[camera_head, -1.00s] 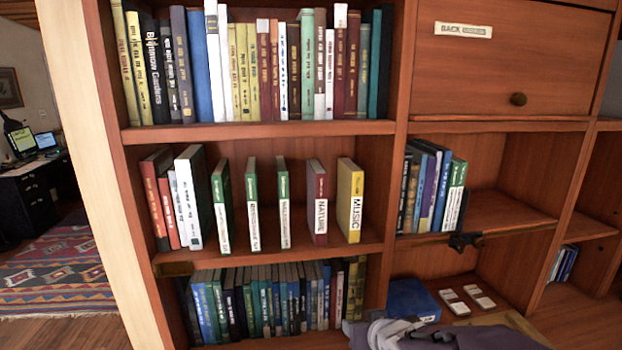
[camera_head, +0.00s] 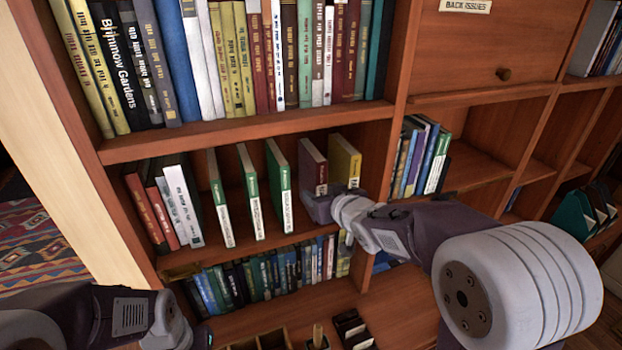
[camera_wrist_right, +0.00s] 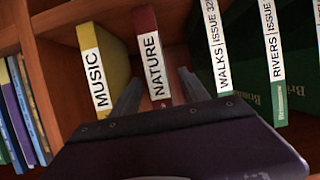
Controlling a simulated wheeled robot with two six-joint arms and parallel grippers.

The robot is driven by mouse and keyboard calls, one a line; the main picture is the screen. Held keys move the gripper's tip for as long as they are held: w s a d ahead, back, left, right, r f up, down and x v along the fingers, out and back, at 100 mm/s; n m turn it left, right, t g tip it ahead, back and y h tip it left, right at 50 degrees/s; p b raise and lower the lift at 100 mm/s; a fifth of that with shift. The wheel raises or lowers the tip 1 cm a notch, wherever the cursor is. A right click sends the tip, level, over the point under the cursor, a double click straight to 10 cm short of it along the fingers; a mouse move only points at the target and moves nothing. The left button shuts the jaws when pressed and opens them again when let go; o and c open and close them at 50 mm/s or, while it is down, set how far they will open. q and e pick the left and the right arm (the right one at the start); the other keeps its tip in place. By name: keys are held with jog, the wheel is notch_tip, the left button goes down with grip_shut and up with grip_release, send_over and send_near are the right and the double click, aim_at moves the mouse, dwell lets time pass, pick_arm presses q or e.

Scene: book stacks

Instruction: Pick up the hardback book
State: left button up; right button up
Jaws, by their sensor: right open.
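The task does not say which hardback is meant. A dark red book labelled NATURE (camera_head: 312,166) stands upright on the middle shelf. In the right wrist view it is the red spine with a white label (camera_wrist_right: 151,58). A yellow book labelled MUSIC (camera_head: 343,162) stands close beside it, and it also shows in the wrist view (camera_wrist_right: 100,70). My right gripper (camera_wrist_right: 159,82) is open at the red spine, one finger on each side of it; contact cannot be told. In the head view the right gripper (camera_head: 320,204) hides the red book's lower spine. My left gripper is not seen.
Upright green-and-white books (camera_head: 280,185), labelled WALKS (camera_wrist_right: 216,45) and RIVERS (camera_wrist_right: 273,55) in the wrist view, stand beside the red book with gaps between. Full rows fill the shelf above (camera_head: 245,129) and the shelf below. Small boxes (camera_head: 352,328) lie at the bottom.

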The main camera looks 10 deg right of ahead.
jog(key=shift+x, duration=1.05)
jog(key=shift+w, duration=0.1)
jog(key=shift+w+d+p, duration=0.1)
jog(key=shift+w+p, duration=0.75)
jog(key=shift+p, duration=0.2)
jog(key=x, duration=0.2)
jog(key=shift+w+f, duration=0.2)
jog(key=shift+w+a+f, duration=0.2)
jog(key=shift+w+a, duration=0.1)
jog(key=shift+w, duration=0.1)
jog(key=shift+s+d+r, duration=0.1)
jog(key=shift+s, duration=0.15)
jog(key=c, duration=0.5)
jog(key=shift+s, duration=0.1)
grip_shut()
